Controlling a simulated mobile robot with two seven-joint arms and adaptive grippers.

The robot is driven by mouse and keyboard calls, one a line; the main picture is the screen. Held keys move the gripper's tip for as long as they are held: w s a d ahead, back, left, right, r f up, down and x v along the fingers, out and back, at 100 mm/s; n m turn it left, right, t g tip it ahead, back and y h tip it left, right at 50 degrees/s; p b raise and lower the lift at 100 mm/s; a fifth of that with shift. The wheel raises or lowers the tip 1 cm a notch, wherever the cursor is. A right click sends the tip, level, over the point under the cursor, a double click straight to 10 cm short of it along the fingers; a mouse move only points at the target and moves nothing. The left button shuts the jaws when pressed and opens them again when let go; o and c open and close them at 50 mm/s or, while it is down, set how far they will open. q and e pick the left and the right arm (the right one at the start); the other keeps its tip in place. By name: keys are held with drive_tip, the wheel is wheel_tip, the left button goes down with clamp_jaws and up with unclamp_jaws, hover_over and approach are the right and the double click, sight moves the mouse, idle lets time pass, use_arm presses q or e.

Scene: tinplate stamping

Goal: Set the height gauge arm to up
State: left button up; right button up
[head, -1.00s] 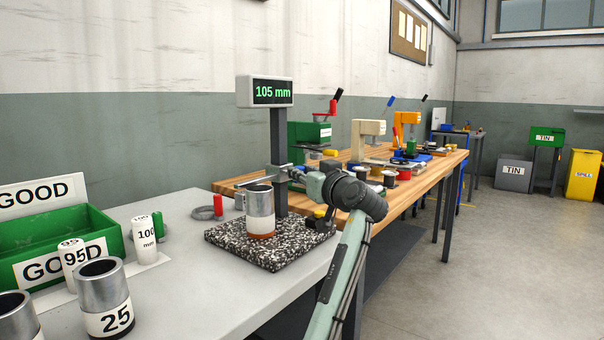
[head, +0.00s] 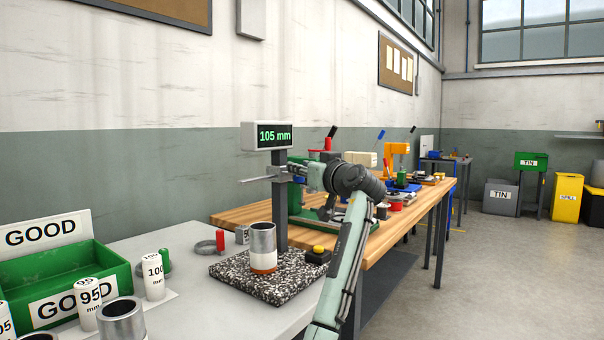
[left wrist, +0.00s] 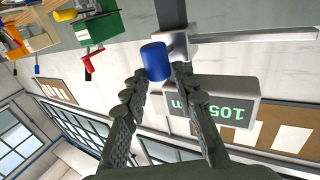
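The height gauge stands on a speckled base plate (head: 232,277), with a dark post (head: 279,222) and a display (head: 268,136) reading 105 mm. Its grey measuring arm (head: 258,180) is high on the post, just below the display. A metal can (head: 263,245) stands upright on the plate, with a clear gap under the arm. My left gripper (head: 301,171) is at the arm's right side. In the left wrist view its fingers (left wrist: 157,72) close around the blue knob (left wrist: 155,60) beside the arm (left wrist: 250,38). My right gripper is out of view.
A green GOOD bin (head: 60,277) and labelled cylinders (head: 153,276) stand at left on the grey table. A yellow-topped button box (head: 318,254) sits at the plate's right corner. Behind is a wooden bench (head: 412,200) with presses.

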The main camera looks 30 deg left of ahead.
use_arm(q)
drive_tip(key=shift+o, duration=1.2)
drive_tip(key=shift+f, duration=0.15)
drive_tip(key=v, duration=1.2)
drive_tip(key=shift+d, duration=0.1)
